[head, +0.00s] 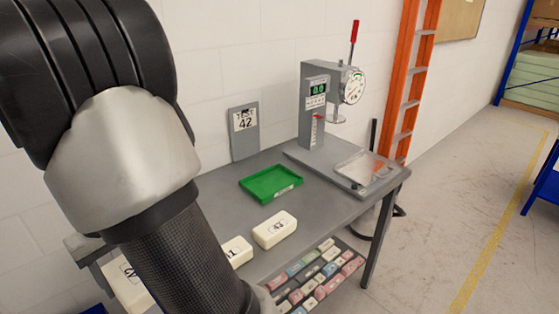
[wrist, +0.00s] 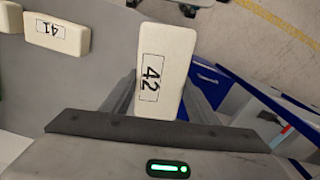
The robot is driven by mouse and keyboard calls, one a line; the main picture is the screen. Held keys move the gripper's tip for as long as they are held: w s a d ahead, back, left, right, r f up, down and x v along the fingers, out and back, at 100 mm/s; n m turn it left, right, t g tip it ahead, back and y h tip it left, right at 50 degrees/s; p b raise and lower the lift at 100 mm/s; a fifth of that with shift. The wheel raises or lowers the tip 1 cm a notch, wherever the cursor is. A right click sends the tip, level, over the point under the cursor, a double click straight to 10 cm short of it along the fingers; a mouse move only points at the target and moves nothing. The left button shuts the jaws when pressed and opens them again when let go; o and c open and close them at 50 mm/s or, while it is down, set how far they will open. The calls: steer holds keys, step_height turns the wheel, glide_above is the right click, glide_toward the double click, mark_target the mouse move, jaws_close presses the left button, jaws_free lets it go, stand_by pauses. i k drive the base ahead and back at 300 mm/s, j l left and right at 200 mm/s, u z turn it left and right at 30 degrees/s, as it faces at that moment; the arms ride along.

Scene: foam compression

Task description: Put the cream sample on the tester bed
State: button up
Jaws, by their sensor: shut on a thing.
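My gripper (wrist: 165,100) is shut on a cream block labelled 42 (wrist: 176,60) in the wrist view. The block juts out between the fingers. In the head view a cream block (head: 122,282) shows left of my arm, likely the same one; my gripper is hidden there. I cannot tell whether it touches the table. The grey tester (head: 312,125) stands at the back right of the table, with a dial, red lever and round foot (head: 337,121) above its flat bed (head: 318,157). The bed under the foot looks empty. A sign (head: 244,133) reads TEST 42.
A block labelled 41 (head: 236,251) and another cream block (head: 275,230) lie on the table (head: 225,190). A clear tray-like piece (head: 362,168) is right of the foot. Several coloured blocks (head: 318,272) lie below the table's front edge.

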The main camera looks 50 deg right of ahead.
mark_target(365, 169)
steer(key=l+z, duration=0.35)
steer(key=l, duration=3.5)
